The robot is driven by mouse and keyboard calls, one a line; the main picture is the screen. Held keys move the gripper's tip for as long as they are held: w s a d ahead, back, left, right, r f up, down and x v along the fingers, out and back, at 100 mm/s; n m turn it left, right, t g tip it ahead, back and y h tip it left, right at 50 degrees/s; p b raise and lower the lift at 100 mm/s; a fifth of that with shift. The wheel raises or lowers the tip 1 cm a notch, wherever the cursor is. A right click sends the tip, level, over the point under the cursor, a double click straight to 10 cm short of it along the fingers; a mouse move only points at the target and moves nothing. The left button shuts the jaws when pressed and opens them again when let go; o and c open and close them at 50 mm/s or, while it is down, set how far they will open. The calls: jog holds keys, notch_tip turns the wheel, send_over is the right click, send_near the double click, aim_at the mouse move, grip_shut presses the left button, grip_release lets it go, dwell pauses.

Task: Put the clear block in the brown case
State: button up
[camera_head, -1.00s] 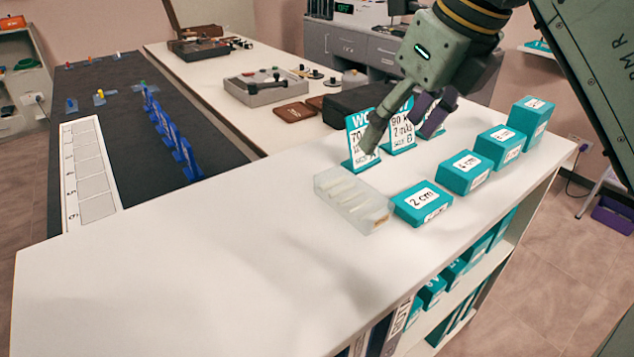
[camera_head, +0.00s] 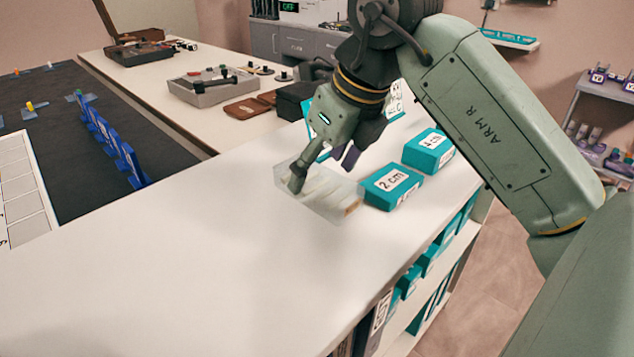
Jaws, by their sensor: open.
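The clear block (camera_head: 337,208) is a translucent slab lying on the white counter, left of the teal block marked 2 cm. My gripper (camera_head: 323,170) is open over the block's far part. One dark finger is in front of or against the block's left part; I cannot tell if it touches. The other finger is at the far right side, near the teal sign stand. An open brown case (camera_head: 140,52) with its lid raised stands on the far counter at the upper left. Flat brown leather items (camera_head: 243,108) lie nearer, behind the gripper.
The 2 cm teal block (camera_head: 393,186) stands close to the clear block's right end, with another teal block (camera_head: 428,151) behind it. A teal sign stand (camera_head: 310,135) is partly hidden behind my gripper. A grey box (camera_head: 208,88) stands farther back. The counter's near left is clear.

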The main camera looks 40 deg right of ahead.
jog(key=x, duration=0.2)
jog(key=shift+w+f, duration=0.2)
jog(key=shift+f, duration=0.15)
jog(key=shift+r, duration=0.15)
grip_shut()
dwell(0.6)
